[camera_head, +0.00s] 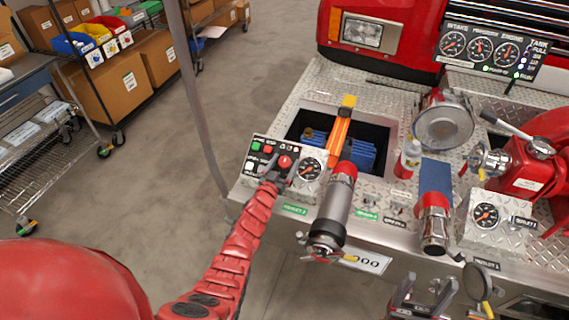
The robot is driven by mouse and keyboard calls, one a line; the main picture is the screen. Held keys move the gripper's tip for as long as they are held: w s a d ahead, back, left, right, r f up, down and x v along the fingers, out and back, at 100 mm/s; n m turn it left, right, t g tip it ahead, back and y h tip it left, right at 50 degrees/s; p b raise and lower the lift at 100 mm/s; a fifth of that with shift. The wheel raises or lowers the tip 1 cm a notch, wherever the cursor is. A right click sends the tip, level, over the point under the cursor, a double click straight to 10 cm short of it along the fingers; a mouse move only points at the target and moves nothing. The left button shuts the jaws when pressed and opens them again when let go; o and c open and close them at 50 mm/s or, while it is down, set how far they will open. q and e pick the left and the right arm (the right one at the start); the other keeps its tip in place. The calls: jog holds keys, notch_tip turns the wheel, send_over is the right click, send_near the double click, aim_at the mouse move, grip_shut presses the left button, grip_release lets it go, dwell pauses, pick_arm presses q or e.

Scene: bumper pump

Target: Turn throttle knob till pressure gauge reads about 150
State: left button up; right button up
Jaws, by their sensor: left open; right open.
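A red knob (285,162) sits on the dark control panel (257,148) at the left end of the bumper; I take it to be the throttle knob. My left arm reaches up to this panel. My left gripper (276,174) is at the panel beside the knob, small and partly hidden; I cannot tell whether it touches the knob. The pressure gauge (481,49) is the middle dial of the labelled panel at upper right. Its needle is too small to read. My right gripper (425,295) is open and empty at the bottom edge, in front of the bumper.
A round gauge (309,169) sits right of the knob, close to a metal nozzle (335,210). Another gauge (486,215) and a red pump body (530,172) stand at right. A pole and shelves with boxes (110,85) are at left; floor between is clear.

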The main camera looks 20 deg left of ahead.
pick_arm(q)
grip_shut()
jog(key=shift+r+m+h+p, duration=0.1)
jog(key=shift+m+h+p, duration=0.3)
jog(key=shift+h+p, duration=0.1)
jog(key=shift+m+g+h+p, duration=0.3)
jog(key=shift+m+h, duration=0.3)
jog(key=shift+m, duration=0.1)
jog(key=shift+f+m+h, duration=0.2)
jog(key=shift+m+h, duration=0.5)
jog(key=shift+m, duration=0.1)
jog(key=shift+m+g+h+b, duration=0.3)
jog(key=shift+m+g+b, duration=0.1)
jog(key=shift+b, duration=0.1)
jog(key=shift+a+m+h+b, duration=0.15)
jog(key=shift+m+h+b, duration=0.35)
jog(key=shift+m+b, duration=0.15)
jog(key=shift+m+g+h+b, duration=0.9)
jog(key=shift+m+b, duration=0.05)
